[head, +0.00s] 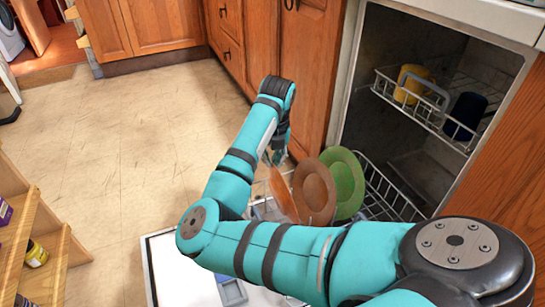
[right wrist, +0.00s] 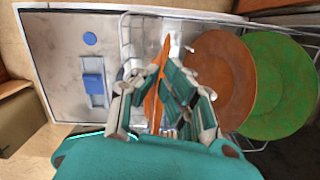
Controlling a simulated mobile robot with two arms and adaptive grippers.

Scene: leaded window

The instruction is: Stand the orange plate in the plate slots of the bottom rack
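The orange plate (head: 282,196) is upright and nearly edge-on to me, at the left of a brown plate (head: 314,193) and a green plate (head: 346,180) standing in the bottom rack (head: 392,200). My right gripper (head: 276,157) is at its upper edge. In the right wrist view, the right gripper's fingers (right wrist: 161,74) close on both sides of the thin orange plate (right wrist: 164,55). The brown plate (right wrist: 225,75) and green plate (right wrist: 278,85) are close beside it. The orange plate's lower edge is hidden, so I cannot tell whether it sits in a slot. My left gripper is out of view.
The dishwasher door (head: 180,275) is folded down. The upper rack (head: 425,112) holds a yellow mug (head: 410,84) and a dark blue mug (head: 466,114). Wooden cabinets (head: 295,70) stand behind my arm. Wooden shelves (head: 40,225) are at the left; the floor (head: 130,150) between is clear.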

